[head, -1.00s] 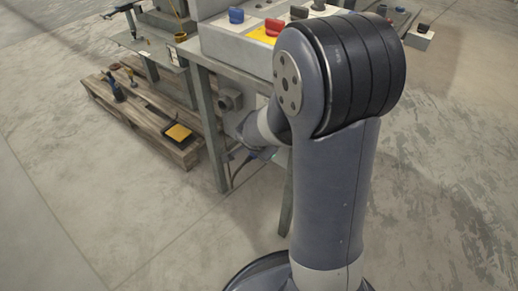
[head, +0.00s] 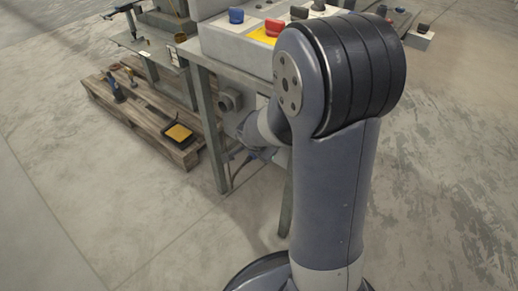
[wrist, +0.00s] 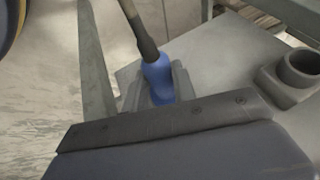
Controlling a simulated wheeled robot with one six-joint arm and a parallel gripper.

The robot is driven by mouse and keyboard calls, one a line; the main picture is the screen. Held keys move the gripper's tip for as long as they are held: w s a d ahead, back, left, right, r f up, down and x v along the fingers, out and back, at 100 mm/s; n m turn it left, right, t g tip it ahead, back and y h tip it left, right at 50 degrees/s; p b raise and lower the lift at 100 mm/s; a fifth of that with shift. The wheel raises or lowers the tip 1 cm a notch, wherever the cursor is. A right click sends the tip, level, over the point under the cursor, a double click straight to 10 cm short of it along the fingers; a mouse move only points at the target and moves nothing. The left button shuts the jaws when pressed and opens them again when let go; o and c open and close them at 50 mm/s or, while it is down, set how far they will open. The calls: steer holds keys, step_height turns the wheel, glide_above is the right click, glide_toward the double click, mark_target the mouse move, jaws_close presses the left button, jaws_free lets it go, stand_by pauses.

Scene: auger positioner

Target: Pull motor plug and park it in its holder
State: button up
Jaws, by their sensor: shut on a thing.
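The blue motor plug (wrist: 158,78) with its dark cable (wrist: 138,28) is in the upper middle of the wrist view. My gripper (wrist: 160,98) is shut on it; the dark gripper body in front hides the plug's lower end and the grip itself. A grey stepped block (wrist: 183,84) shows right behind the plug; I cannot tell whether they touch. A round, hollow grey holder (wrist: 300,68) is at the right, apart from the plug. In the head view this holder (head: 231,100) is on the bench's side, and a bit of the blue plug (head: 251,157) shows below my wrist.
The bench's legs (head: 213,130) stand close beside my gripper. A control box (head: 235,45) with coloured knobs is on top of it. A wooden pallet (head: 150,125) with a yellow-topped tray lies to the left. The floor in front is clear.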

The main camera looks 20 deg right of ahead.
mark_target(244, 164)
steer(key=shift+s+a, duration=0.1)
steer(key=shift+a, duration=0.05)
jaws_close()
steer(key=shift+s+a+b, duration=0.65)
steer(key=shift+a+b, duration=0.25)
steer(key=shift+b, duration=0.1)
steer(key=shift+s+a+b, duration=0.6)
steer(key=shift+a+b, duration=0.25)
steer(key=shift+b, duration=0.1)
steer(key=shift+s+a, duration=0.15)
steer(key=shift+s+a+f+b, duration=0.1)
steer(key=shift+s+a+b, duration=0.15)
steer(key=shift+b, duration=0.25)
steer(key=w+a+r+p, duration=0.2)
steer(key=w+a+r, duration=0.4)
steer(key=w+a, duration=0.6)
steer(key=shift+w+r, duration=0.15)
steer(key=shift+w, duration=0.05)
